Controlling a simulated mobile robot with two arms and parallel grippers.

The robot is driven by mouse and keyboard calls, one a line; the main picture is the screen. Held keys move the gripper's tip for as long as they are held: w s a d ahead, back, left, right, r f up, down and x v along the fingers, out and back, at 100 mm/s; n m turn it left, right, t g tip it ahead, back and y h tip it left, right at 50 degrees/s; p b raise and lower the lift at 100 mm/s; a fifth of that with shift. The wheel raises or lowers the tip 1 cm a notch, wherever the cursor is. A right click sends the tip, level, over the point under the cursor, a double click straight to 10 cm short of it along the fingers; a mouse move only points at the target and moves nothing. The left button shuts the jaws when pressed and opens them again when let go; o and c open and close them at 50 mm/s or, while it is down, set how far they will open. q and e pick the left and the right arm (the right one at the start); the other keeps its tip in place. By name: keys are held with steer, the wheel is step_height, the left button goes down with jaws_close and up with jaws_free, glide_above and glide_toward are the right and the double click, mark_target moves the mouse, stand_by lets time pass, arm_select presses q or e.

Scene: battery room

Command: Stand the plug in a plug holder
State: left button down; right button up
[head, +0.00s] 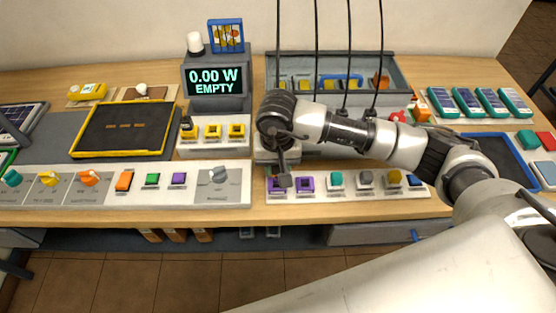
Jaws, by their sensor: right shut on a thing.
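My right arm reaches in from the right, and its gripper (284,181) points down over the white front strip. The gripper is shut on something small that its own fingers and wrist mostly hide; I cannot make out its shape. Just under and beside the fingertips is a purple square holder (272,190), partly covered. A second purple square holder (305,185) with a dark opening is just to its right. Whether the held thing touches a holder cannot be told. On a white block, a dark plug (187,128) stands at the left beside two yellow square holders (212,131). My left gripper is out of view.
A display reading "0.00 W EMPTY" (215,80) stands behind the yellow holders. Right of the purple holders are teal (336,180), grey and yellow pieces. A yellow-rimmed dark tray (90,153) lies left. Cables hang behind my wrist over a grey bin (400,80).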

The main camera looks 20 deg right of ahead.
step_height(320, 180, down, 3)
steer(key=shift+a+f+b, duration=0.1)
steer(key=shift+b, duration=0.45)
steer(key=shift+f, duration=0.25)
steer(key=shift+b, duration=0.3)
steer(key=shift+b, duration=0.6)
stand_by(0.7)
steer(key=shift+f+b, duration=0.65)
steer(key=shift+b, duration=0.05)
steer(key=o, duration=0.6)
